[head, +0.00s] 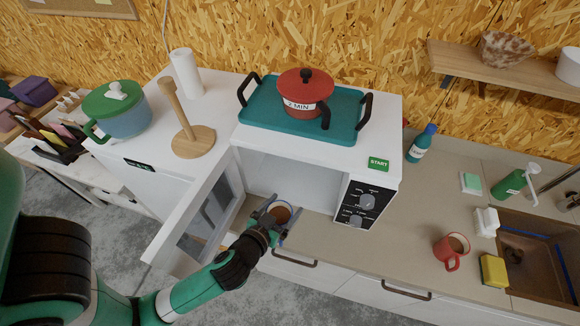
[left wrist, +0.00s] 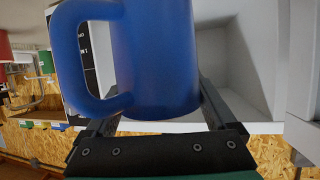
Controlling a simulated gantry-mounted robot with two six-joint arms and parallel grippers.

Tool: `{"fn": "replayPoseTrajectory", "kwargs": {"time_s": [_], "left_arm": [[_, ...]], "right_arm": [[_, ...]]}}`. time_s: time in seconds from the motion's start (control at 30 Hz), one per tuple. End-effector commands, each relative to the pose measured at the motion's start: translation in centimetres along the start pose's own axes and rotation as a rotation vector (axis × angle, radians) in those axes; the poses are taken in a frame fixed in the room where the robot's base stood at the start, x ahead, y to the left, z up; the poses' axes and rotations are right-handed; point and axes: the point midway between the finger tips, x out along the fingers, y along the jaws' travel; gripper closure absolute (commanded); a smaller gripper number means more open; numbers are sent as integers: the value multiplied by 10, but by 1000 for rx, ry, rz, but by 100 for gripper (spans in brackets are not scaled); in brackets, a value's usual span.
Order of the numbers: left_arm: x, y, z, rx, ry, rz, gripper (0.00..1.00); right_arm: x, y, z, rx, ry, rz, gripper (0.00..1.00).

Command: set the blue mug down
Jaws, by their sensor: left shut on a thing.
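My left gripper (head: 274,216) is shut on the blue mug (left wrist: 160,60), seen large in the left wrist view with its handle to the left. I cannot tell whether the mug touches a surface. My right gripper is not in view.
The microwave door (head: 195,220) stands open to the left of my arm. A teal tray (head: 262,122) with a red pot (head: 302,95) sits on top. A red mug (head: 451,251) and yellow sponge (head: 493,270) are near the sink. Counter between microwave and red mug is clear.

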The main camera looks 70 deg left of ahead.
Motion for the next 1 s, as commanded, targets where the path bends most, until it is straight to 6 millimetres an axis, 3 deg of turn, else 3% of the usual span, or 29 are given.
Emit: {"fn": "replayPoseTrajectory", "kwargs": {"time_s": [0.27, 0.7, 1.0], "left_arm": [[9, -11, -7, -16, 2, -33, 100], [116, -38, -52, -16, 5, -31, 100], [175, -52, -74, -13, 4, -30, 100]], "right_arm": [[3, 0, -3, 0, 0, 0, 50], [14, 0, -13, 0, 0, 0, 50], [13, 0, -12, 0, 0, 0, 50]]}}
